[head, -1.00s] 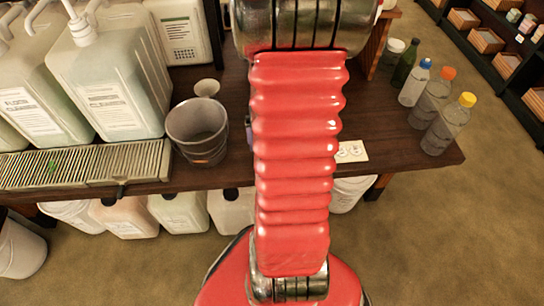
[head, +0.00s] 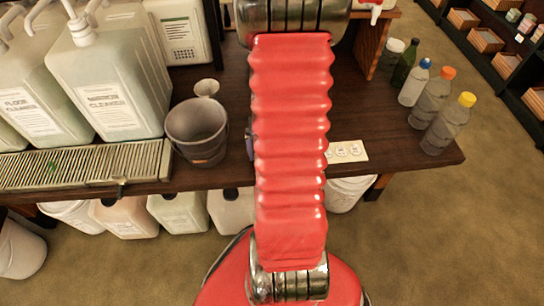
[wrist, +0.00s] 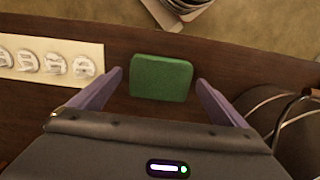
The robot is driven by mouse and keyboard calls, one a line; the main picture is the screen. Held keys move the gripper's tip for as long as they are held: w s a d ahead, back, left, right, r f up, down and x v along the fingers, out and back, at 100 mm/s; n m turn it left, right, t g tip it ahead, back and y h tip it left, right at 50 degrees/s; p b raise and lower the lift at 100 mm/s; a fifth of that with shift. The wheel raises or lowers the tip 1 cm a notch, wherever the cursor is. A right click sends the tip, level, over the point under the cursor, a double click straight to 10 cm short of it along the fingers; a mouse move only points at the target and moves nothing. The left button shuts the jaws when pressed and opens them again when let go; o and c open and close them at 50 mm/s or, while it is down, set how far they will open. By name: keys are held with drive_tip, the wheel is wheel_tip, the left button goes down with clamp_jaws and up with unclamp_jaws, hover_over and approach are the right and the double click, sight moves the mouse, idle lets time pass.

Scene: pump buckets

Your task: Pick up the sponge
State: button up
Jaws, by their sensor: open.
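A green sponge (wrist: 161,78) lies on the dark wooden table top, near its edge, in the wrist view. My gripper (wrist: 160,83) is open, with one purple finger on each side of the sponge in that view. The fingers appear apart from the sponge, with a gap on both sides. I cannot tell how high the fingertips are above the table. In the head view my red arm hides the sponge and most of the gripper.
A grey bucket (head: 197,132) stands on the table (head: 400,150) left of my arm. A white card with round pieces (head: 346,152) lies to the right. Several bottles (head: 432,108) stand at the right end. Large cleaner jugs (head: 110,75) and a drip grate (head: 85,165) are at left.

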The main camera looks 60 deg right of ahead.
drive_tip(key=shift+f, duration=0.1)
idle(0.5)
drive_tip(key=c, duration=1.2)
wheel_tip(320, 180, up, 10)
idle(0.7)
drive_tip(key=o, duration=0.4)
drive_tip(key=shift+c, duration=1.3)
